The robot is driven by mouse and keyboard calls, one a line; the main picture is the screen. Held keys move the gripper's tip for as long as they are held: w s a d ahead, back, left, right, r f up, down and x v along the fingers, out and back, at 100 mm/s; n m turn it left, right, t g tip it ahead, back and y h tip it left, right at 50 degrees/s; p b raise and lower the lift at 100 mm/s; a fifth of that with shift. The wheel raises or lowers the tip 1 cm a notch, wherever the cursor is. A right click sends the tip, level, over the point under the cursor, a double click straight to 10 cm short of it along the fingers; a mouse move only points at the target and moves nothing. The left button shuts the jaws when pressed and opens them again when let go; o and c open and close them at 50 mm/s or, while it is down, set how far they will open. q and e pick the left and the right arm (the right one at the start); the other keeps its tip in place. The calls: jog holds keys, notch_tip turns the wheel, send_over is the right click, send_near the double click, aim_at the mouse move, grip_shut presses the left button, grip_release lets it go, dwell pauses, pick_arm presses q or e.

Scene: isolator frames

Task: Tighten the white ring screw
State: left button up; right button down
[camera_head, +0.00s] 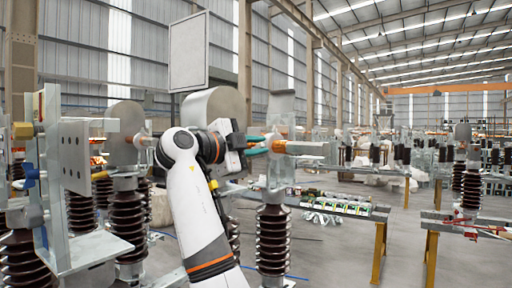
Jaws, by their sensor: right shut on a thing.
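My right gripper (257,145) reaches to the right from the end of my white arm, at the middle of the picture. Its teal fingertips are shut at the copper-orange end (279,146) of a metal fitting on an isolator frame. The white ring screw is too small and too hidden by the fingers to make out clearly; what the fingers hold seems to be it. The isolator frame's brown ribbed insulator (273,240) stands upright below the fitting. My left gripper does not show.
Another isolator frame with a grey upright plate (75,158) and brown insulators (125,222) stands close on the left. A work table (340,206) with small parts lies behind on the right. Another table (470,224) is at the right edge. Grey floor between them is free.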

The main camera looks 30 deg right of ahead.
jog(key=shift+f+m, duration=0.15)
jog(key=shift+m, duration=1.05)
jog(key=c, duration=1.5)
grip_release()
jog(key=shift+o, duration=0.9)
jog(key=shift+w, duration=0.2)
jog(key=shift+a, duration=0.1)
jog(key=shift+s+a+f+b, duration=0.1)
jog(key=shift+s+a+b, duration=0.05)
jog(key=shift+a+b, duration=0.2)
jog(key=a+b, duration=0.2)
jog(key=a, duration=0.4)
jog(key=shift+s+a, duration=0.35)
